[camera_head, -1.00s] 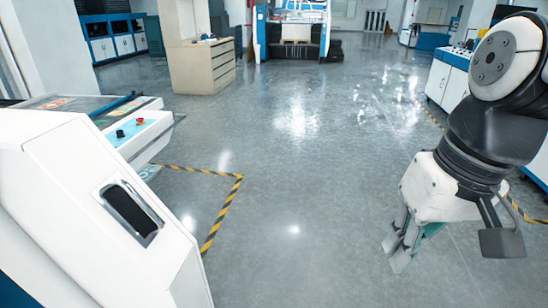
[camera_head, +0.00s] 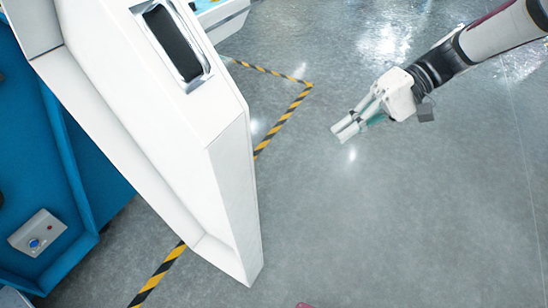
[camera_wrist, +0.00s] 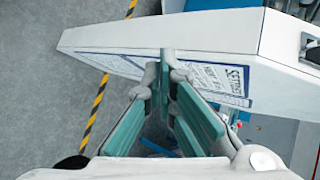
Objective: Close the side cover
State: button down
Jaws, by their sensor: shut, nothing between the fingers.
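The side cover (camera_head: 160,115) is a large white panel with a black recessed handle (camera_head: 172,42). In the head view it stands swung out from the blue machine body (camera_head: 95,165), with its lower end over the floor. My gripper (camera_head: 341,132) is right of the cover, apart from it, with its fingers pointing left towards it. In the wrist view my gripper (camera_wrist: 166,62) has its green-padded fingers together and empty. A white panel with printed blue labels, seemingly the cover (camera_wrist: 205,32), lies beyond the fingertips; contact cannot be told there.
Yellow-black floor tape (camera_head: 285,118) runs beside and beneath the cover. The grey floor (camera_head: 400,220) to the right is clear.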

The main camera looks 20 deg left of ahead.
jog(key=w+a+f+n+g+y+b, duration=0.1)
jog(key=w+a+f+g+y+b, duration=0.2)
jog(key=f, duration=0.6)
jog(key=w+a+f+g+y+b, duration=0.1)
jog(key=w+a+f+y+b, duration=0.2)
jog(key=a+f, duration=0.4)
jog(key=s+a+f, duration=0.1)
jog(key=s+a, duration=0.6)
jog(key=s, duration=0.3)
jog(key=shift+f+b, duration=0.15)
jog(key=shift+b, duration=0.15)
